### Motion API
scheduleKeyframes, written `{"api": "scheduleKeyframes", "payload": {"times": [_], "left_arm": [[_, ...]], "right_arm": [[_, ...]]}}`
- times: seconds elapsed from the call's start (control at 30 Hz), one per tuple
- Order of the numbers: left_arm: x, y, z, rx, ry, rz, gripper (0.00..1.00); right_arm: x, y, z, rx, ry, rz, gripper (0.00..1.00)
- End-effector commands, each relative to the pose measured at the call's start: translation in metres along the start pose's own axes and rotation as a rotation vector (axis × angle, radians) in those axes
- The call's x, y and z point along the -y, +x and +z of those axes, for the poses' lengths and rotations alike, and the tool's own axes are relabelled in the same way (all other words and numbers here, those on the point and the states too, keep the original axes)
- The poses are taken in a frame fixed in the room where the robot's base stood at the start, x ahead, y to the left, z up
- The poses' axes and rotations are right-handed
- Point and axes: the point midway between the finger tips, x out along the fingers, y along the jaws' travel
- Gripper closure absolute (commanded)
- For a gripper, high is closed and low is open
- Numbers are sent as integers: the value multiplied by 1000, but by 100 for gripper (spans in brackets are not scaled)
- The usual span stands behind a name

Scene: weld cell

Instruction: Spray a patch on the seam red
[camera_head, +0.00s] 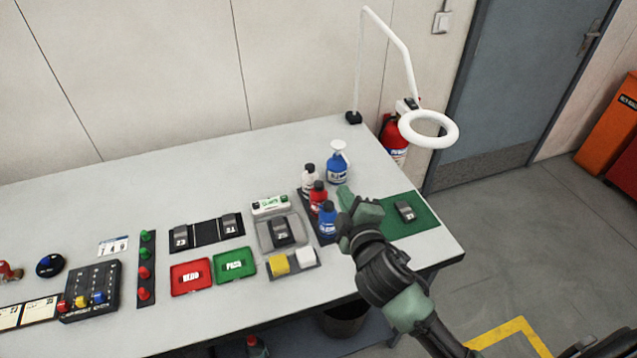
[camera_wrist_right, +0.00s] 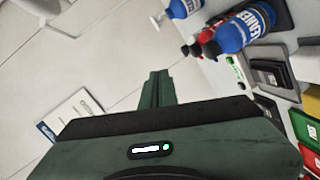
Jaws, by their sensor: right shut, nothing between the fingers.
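The red bottle (camera_head: 318,195) stands in a dark rack between a white bottle (camera_head: 309,177) and a blue bottle (camera_head: 327,219). The blue bottle, lettered as cleaner, shows large in the right wrist view (camera_wrist_right: 243,30), partly covering the red bottle (camera_wrist_right: 205,36). A dark metal block marked 25 (camera_head: 281,232) lies on a grey tray (camera_head: 264,236); its seam is too small to make out. My right gripper (camera_head: 344,192) is shut and empty, just right of the bottles; its closed fingers show in the wrist view (camera_wrist_right: 157,88). My left gripper is out of view.
A blue spray bottle (camera_head: 337,167) stands behind the rack. A green mat (camera_head: 425,222) with another block (camera_head: 405,211) lies right of my gripper. Red (camera_head: 190,289) and green (camera_head: 234,276) trays lie at the front. A white ring lamp (camera_head: 428,142) overhangs the back right.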

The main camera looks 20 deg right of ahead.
Motion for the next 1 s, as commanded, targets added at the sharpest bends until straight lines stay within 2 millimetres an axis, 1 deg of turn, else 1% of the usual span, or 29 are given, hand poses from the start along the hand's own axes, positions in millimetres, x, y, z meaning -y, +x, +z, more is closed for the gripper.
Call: {"api": "scheduleKeyframes", "payload": {"times": [0.03,0.07,0.1,0.17,0.2,0.27,0.3,0.37,0.4,0.47,0.5,0.53,0.6,0.67,0.7,0.77,0.8,0.83,0.9,1.0], "left_arm": [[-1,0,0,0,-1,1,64],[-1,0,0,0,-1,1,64],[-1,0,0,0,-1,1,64],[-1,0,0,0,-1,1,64],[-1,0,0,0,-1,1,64],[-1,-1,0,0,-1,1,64],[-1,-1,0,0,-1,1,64],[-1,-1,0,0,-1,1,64],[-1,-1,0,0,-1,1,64],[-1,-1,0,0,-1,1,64],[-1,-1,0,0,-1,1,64],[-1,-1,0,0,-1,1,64],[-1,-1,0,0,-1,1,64],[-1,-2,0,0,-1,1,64],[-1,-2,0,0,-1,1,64],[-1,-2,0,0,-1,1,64],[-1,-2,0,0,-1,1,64],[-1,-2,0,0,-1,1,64],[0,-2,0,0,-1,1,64],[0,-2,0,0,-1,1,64]], "right_arm": [[-18,11,-17,-62,-93,66,100],[-28,16,-27,-100,-151,105,100],[-40,21,-42,-151,-234,157,100],[-57,27,-66,-228,-366,238,100],[-67,31,-83,-283,-463,295,100],[-80,34,-110,-369,-627,384,100],[-87,35,-128,-427,-748,446,100],[-90,36,-152,-512,-931,530,100],[-90,37,-165,-567,-1055,581,100],[-86,38,-181,-647,-1245,650,100],[-81,40,-188,-699,-1373,690,100],[-77,42,-192,-737,-1470,717,100],[-66,49,-194,-825,-1700,764,100],[-56,57,-187,-901,-1898,786,100],[-50,64,-178,-950,-2029,789,100],[-44,76,-160,-1026,-2217,773,100],[-42,84,-145,-1075,-2336,753,100],[-41,90,-133,-1110,-2419,731,100],[-42,101,-107,-1182,-2566,676,100],[-46,111,-78,-1258,-2708,599,100]]}}
